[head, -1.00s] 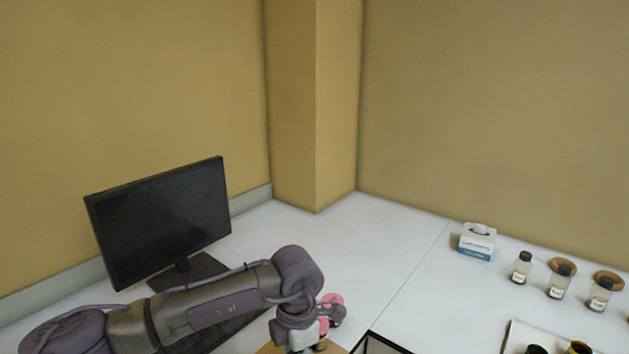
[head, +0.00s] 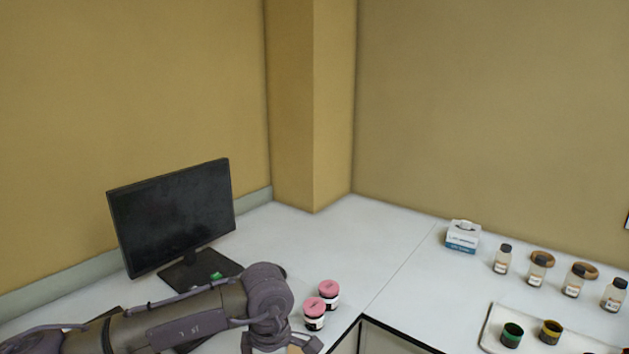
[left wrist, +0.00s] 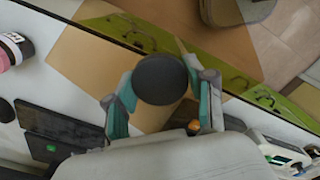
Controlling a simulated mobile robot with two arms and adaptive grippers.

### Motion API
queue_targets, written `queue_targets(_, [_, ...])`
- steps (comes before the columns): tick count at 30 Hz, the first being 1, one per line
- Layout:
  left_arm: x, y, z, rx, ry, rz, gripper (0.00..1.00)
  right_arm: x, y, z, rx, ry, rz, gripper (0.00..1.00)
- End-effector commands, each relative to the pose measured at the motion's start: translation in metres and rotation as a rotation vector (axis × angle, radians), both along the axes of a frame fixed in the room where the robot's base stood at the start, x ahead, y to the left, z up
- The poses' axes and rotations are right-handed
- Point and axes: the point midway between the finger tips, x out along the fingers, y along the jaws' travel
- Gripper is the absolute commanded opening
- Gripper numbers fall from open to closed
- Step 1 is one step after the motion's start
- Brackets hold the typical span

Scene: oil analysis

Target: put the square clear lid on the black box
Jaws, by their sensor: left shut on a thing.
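My left arm reaches in from the left in the head view, and its gripper end is cut off by the bottom edge. In the left wrist view my left gripper (left wrist: 161,78) has its teal fingers on either side of a dark round knob (left wrist: 160,80) and is shut on it. I cannot make out clear lid panes around the knob, so I cannot tell whether it belongs to the square clear lid. A tan board (left wrist: 84,72) lies on the desk beneath. I cannot identify the black box in either view. My right gripper is not in view.
Two pink-lidded jars (head: 321,304) stand close to my left arm. The monitor (head: 172,215) is behind it. The desk's black inner edge (head: 402,333) is at bottom centre. A tissue box (head: 462,236), several bottles (head: 538,268) and a white tray (head: 493,329) are right. The back corner is clear.

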Motion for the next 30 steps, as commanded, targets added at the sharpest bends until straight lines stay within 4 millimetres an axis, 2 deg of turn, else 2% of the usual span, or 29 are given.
queue_targets(5, [-0.017, 0.025, 0.003, -0.005, -0.006, -0.275, 0.00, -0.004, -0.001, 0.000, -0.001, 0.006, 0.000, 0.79])
queue_targets(12, [-0.060, 0.071, 0.010, -0.008, -0.015, -0.859, 0.00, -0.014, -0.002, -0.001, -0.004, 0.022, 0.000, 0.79])
queue_targets(18, [-0.094, 0.099, 0.015, -0.003, -0.016, -1.271, 0.00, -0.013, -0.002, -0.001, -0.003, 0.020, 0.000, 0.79])
queue_targets(24, [-0.117, 0.115, 0.018, 0.000, -0.014, -1.534, 0.00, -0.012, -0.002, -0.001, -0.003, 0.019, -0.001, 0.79])
queue_targets(30, [-0.126, 0.120, 0.019, -0.002, -0.012, -1.637, 0.00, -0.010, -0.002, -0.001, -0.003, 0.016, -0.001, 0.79])
